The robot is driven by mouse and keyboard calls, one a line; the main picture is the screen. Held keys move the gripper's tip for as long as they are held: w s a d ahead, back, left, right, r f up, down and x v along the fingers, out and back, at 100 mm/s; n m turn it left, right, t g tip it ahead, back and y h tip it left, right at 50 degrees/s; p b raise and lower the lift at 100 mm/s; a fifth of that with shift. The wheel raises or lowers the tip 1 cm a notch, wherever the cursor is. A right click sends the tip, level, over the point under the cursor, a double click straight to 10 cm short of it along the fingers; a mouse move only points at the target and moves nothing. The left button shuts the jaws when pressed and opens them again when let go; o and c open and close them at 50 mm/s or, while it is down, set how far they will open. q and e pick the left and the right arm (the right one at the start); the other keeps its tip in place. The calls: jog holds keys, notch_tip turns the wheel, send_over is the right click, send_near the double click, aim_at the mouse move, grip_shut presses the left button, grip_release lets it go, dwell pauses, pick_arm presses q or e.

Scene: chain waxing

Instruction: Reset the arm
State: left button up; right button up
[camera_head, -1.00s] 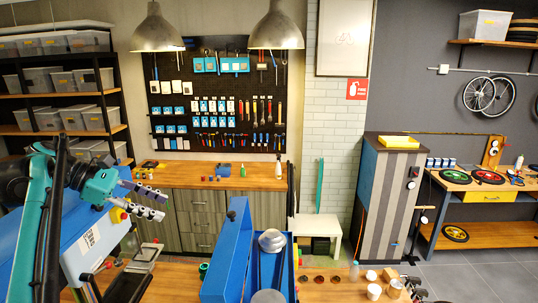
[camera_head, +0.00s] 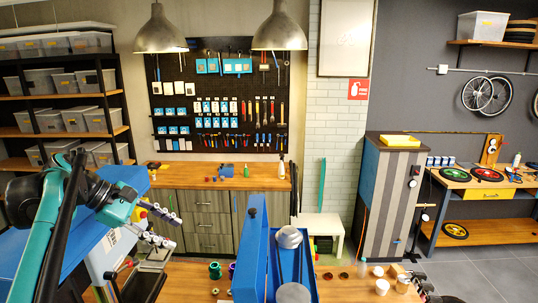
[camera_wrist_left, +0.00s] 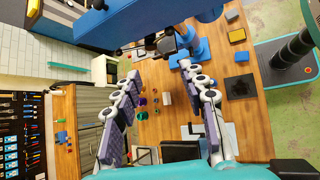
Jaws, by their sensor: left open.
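My left arm comes in from the left in the head view, bent at the elbow. Its gripper (camera_head: 172,232) points to the right, over the left part of the near workbench, and is empty. In the left wrist view the two padded fingers (camera_wrist_left: 160,72) stand wide apart with nothing held between them. The bench top and small items show beyond the gap.
White cups (camera_head: 402,283) stand further right. A cabinet (camera_head: 207,221) is behind.

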pick_arm(q)
jog(key=s+d+f+m+t+y, duration=0.2)
jog(key=s+d+f+m+y, duration=0.15)
jog(key=s+f+m, duration=0.75)
jog(key=s+d+f+m+t+y, duration=0.2)
jog(key=s+f+m+y, duration=0.55)
jog(key=f, duration=0.75)
notch_tip(320, 180, down, 33)
jog(key=s+n+h+b, duration=0.1)
jog(key=n+h+b, duration=0.1)
jog(key=b, duration=3.1)
jog(key=shift+h+b, duration=0.4)
pick_arm(e)
notch_tip(320, 180, down, 34)
jog(key=shift+a+r, duration=0.2)
jog(key=shift+a, duration=0.05)
jog(key=shift+s, duration=0.1)
pick_arm(q)
jog(key=shift+d+f, duration=0.1)
